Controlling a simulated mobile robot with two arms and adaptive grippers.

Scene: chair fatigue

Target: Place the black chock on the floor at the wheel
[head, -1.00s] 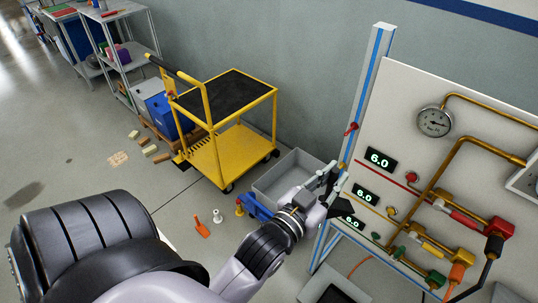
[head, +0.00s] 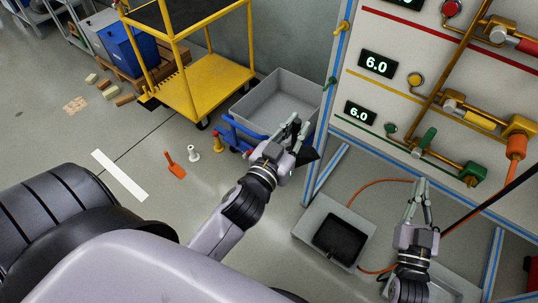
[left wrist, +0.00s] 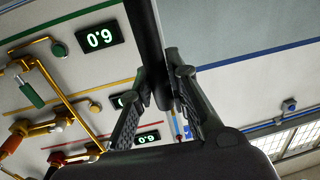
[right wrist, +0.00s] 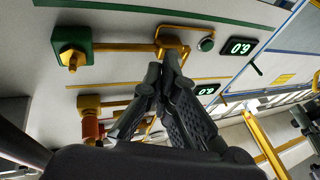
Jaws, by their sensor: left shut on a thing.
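My left gripper (head: 294,128) is shut on the black chock (head: 307,156) and holds it in front of the grey bin. In the left wrist view a dark piece, which looks like the chock (left wrist: 147,45), stands between the fingers (left wrist: 160,85). Its full shape is hidden. The yellow cart (head: 215,88) stands behind, with a dark wheel (head: 202,124) at its near corner on the floor. My right gripper (head: 420,184) is at the lower right before the panel. Its fingertips meet with nothing seen between them in the right wrist view (right wrist: 168,60).
A grey bin (head: 262,108) on a blue base stands right of the cart. An orange object (head: 174,164), a white one (head: 192,150) and a yellow one (head: 218,142) stand on the floor. A gauge panel (head: 345,95) and a grey box (head: 312,220) are right. Left floor has open room.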

